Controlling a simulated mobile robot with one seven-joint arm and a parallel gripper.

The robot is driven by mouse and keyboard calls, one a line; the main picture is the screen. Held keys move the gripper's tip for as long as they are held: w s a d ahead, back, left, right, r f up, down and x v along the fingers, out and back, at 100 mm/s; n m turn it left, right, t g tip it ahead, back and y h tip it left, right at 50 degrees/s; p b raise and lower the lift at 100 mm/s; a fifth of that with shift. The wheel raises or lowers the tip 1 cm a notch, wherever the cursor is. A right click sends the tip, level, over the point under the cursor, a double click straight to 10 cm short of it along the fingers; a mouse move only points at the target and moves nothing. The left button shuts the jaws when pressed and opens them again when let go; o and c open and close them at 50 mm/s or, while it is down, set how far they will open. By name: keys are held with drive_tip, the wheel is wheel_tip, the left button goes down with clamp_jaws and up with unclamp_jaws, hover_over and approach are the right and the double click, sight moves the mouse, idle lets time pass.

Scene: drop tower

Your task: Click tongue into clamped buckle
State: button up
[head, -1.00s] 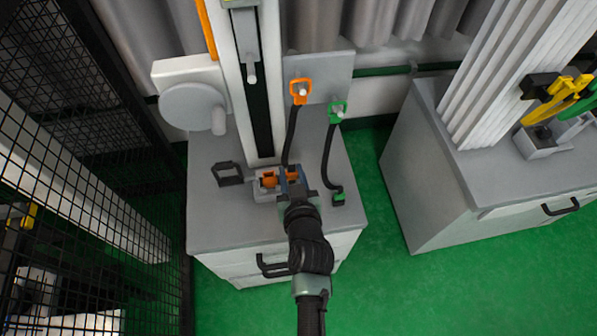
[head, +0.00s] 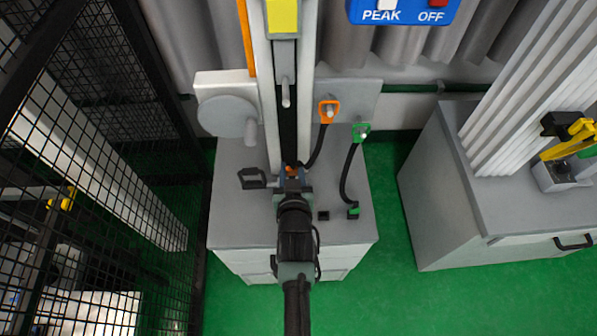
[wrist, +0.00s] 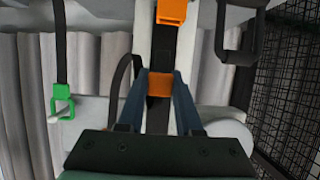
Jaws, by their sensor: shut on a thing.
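My gripper (head: 292,176) points down at the foot of the white column, over the grey bench. In the wrist view its blue fingers (wrist: 159,92) are shut on a small orange piece, which I take for the tongue (wrist: 160,84). A black strap (head: 318,148) runs from the orange hook (head: 329,111) down to the gripper. A second orange block, apparently the buckle (wrist: 172,12), is cut off by the top edge of the wrist view, with a visible gap to the held piece. My gripper and arm hide the clamp in the head view.
A black handle (head: 252,179) stands left of my gripper. To the right are a green hook (head: 361,132) with its strap and a green end piece (head: 353,210) on the bench (head: 240,225). Black mesh fencing (head: 90,130) is at left, and a second cabinet (head: 450,210) at right.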

drive_tip(key=shift+w+a+r, duration=0.2)
drive_tip(key=shift+a+r, duration=0.05)
drive_tip(key=shift+f+b, duration=2.35)
drive_tip(key=shift+f, duration=0.3)
drive_tip(key=shift+f, duration=0.2)
drive_tip(key=o, duration=1.1)
drive_tip(key=shift+c, duration=0.2)
drive_tip(key=v, duration=1.3)
drive_tip(key=shift+f, duration=0.1)
